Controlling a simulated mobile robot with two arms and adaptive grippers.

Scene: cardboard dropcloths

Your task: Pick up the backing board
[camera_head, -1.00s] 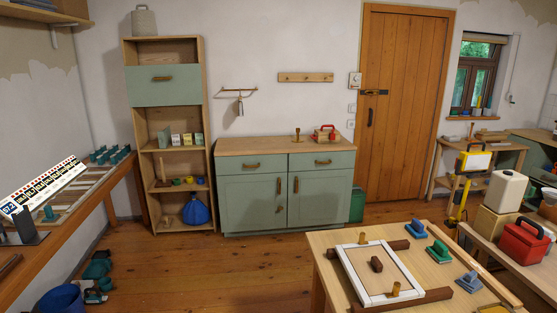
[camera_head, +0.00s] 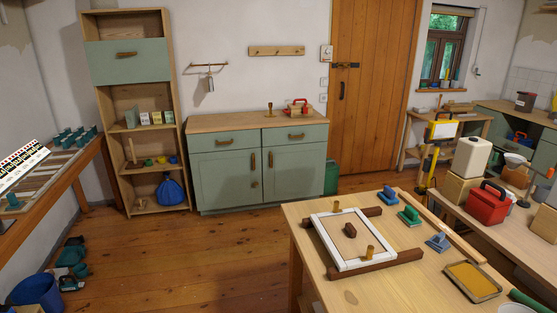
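A white rectangular frame (camera_head: 323,244) lies flat on the wooden worktable (camera_head: 302,215) at the lower right. Inside it is a light wood-coloured area (camera_head: 352,252) with a small brown block (camera_head: 350,230) near its middle. I cannot tell whether this area is the backing board or bare tabletop. Dark brown bars (camera_head: 405,257) show along the frame's near and far sides. Two ochre knobs stand at its far edge (camera_head: 336,207) and near edge (camera_head: 370,253). Neither of my grippers shows in the view.
Blue (camera_head: 388,195), green (camera_head: 409,215) and blue-grey (camera_head: 438,242) handled tools and a yellow-filled tray (camera_head: 471,281) lie right of the frame. A red toolbox (camera_head: 488,203) stands on the right bench. A green cabinet (camera_head: 258,165) is at the back wall. The floor (camera_head: 220,255) left of the table is open.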

